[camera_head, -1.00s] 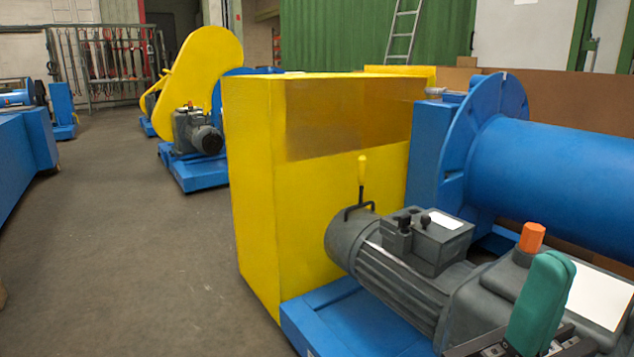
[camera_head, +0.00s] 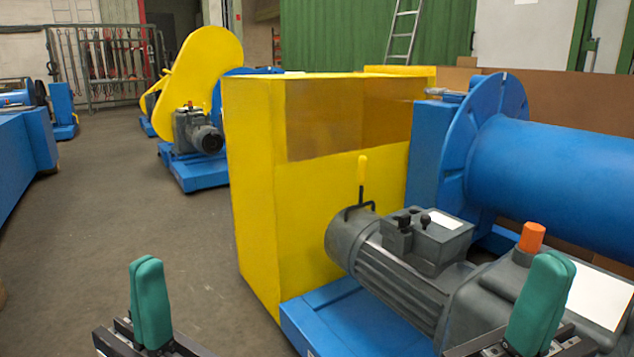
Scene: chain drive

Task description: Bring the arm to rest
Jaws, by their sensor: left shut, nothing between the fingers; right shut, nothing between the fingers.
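My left gripper (camera_head: 150,303) is at the bottom left of the head view, its green fingers shut and empty, over the bare floor left of the yellow guard box. My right gripper (camera_head: 541,305) is at the bottom right, its green fingers shut and empty, in front of the grey gear motor (camera_head: 405,270). I cannot tell whether it touches the motor. Most of both arms is out of the frame.
The yellow guard box (camera_head: 255,190) stands in the middle on a blue base (camera_head: 345,325), with a blue drum (camera_head: 560,175) to its right. The floor (camera_head: 110,220) at left is clear.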

